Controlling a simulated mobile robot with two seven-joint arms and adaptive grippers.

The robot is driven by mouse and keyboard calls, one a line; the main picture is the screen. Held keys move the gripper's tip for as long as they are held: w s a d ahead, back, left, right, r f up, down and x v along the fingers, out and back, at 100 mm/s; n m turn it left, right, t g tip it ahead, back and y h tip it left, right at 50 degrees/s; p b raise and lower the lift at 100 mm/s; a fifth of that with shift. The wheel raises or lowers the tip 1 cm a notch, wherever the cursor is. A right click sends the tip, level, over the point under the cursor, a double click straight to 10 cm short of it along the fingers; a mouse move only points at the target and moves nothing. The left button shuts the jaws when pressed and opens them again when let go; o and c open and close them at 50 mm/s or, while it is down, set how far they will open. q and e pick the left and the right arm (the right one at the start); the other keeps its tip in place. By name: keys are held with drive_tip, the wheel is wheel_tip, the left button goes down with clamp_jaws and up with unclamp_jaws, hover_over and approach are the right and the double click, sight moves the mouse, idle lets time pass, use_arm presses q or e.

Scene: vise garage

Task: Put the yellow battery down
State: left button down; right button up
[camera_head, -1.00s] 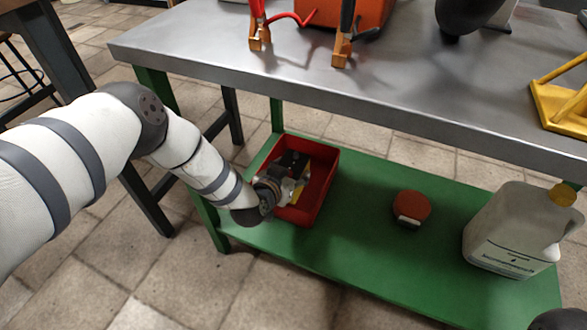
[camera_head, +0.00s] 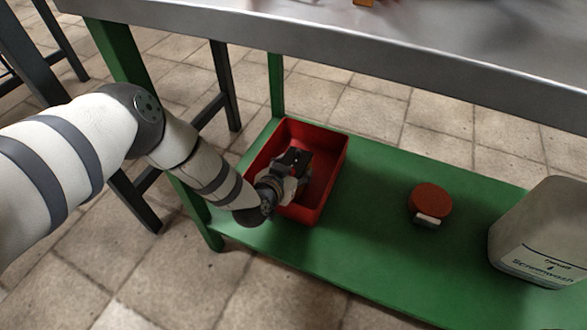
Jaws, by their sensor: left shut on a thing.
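My left gripper (camera_head: 297,177) is inside the red open bin (camera_head: 333,176), reaching in over its left side. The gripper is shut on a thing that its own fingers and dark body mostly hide. A yellow patch showed at the fingers a second ago, which fits the yellow battery; no clear yellow shows now. I cannot tell whether it touches the bin floor. My right gripper is not in view.
The bin stands at the left end of the green lower shelf (camera_head: 385,255). A round red-brown object (camera_head: 430,199) and a pale jug (camera_head: 545,235) stand to its right. The grey tabletop (camera_head: 330,45) hangs above.

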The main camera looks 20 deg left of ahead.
use_arm(q)
drive_tip(key=c, duration=0.5)
unclamp_jaws()
drive_tip(key=shift+s+r+p, duration=0.1)
drive_tip(key=shift+r+p, duration=0.2)
drive_tip(key=p+v, duration=0.6)
drive_tip(key=v, duration=0.5)
drive_tip(key=shift+s, duration=0.35)
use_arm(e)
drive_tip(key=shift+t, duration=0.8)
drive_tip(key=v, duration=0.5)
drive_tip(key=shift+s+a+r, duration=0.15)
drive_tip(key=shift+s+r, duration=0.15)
